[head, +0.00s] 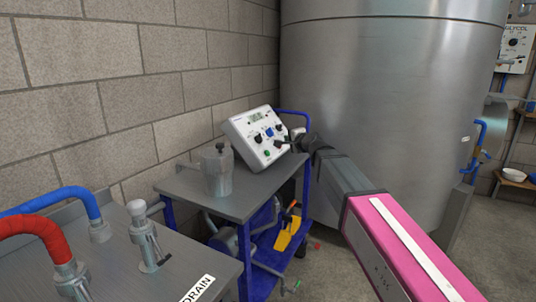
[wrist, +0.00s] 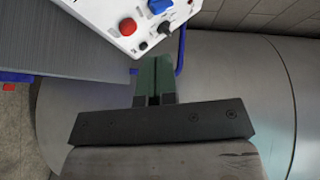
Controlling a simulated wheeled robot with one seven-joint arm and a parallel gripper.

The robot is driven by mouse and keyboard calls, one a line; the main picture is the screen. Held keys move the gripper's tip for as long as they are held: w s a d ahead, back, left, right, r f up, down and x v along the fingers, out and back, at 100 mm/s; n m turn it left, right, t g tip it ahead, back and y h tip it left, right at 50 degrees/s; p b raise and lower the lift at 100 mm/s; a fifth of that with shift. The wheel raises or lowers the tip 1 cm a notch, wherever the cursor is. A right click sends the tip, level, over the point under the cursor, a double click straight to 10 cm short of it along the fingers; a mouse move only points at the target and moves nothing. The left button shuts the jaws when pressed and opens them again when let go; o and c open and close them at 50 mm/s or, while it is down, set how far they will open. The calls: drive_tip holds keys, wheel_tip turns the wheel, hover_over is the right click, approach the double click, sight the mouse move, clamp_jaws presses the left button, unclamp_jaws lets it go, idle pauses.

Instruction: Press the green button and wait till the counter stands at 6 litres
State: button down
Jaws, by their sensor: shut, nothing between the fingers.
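A white control box (head: 245,138) stands tilted on a blue-framed cart in the head view. Its small display (head: 256,117) is lit, but I cannot read its digits. The green button (head: 267,153) is low on the panel front and uncovered. My gripper (head: 286,142) reaches in from the right, its tips at the panel's right side. In the wrist view my gripper (wrist: 155,75) is shut and empty, just off the edge of the control box (wrist: 95,10). A red button (wrist: 128,27) and a blue knob (wrist: 160,5) show there. I cannot make out the green button there.
A grey metal canister (head: 217,170) stands on the cart top (head: 240,203), left of the box. A large steel tank (head: 375,90) is close behind. A bench with red (head: 38,228) and blue (head: 62,194) hoses is at front left.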

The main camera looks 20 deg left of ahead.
drive_tip(key=shift+a+f, duration=0.1)
drive_tip(key=a+f, duration=0.5)
drive_tip(key=a, duration=0.1)
drive_tip(key=shift+w+a+f, duration=0.15)
drive_tip(key=shift+w+f, duration=0.1)
drive_tip(key=shift+f, duration=0.15)
idle(2.1)
drive_tip(key=shift+a+f, duration=0.25)
drive_tip(key=shift+a, duration=0.1)
drive_tip(key=shift+w+a+f, duration=0.1)
drive_tip(key=shift+a+f, duration=0.25)
idle(0.9)
idle(0.4)
drive_tip(key=shift+d+r, duration=0.6)
drive_tip(key=shift+d, duration=0.1)
drive_tip(key=shift+s+d+r, duration=0.15)
drive_tip(key=shift+d+r, duration=0.7)
drive_tip(key=shift+d, duration=0.1)
drive_tip(key=shift+s+d+r, duration=0.1)
drive_tip(key=shift+d+r, duration=0.75)
drive_tip(key=shift+d, duration=0.05)
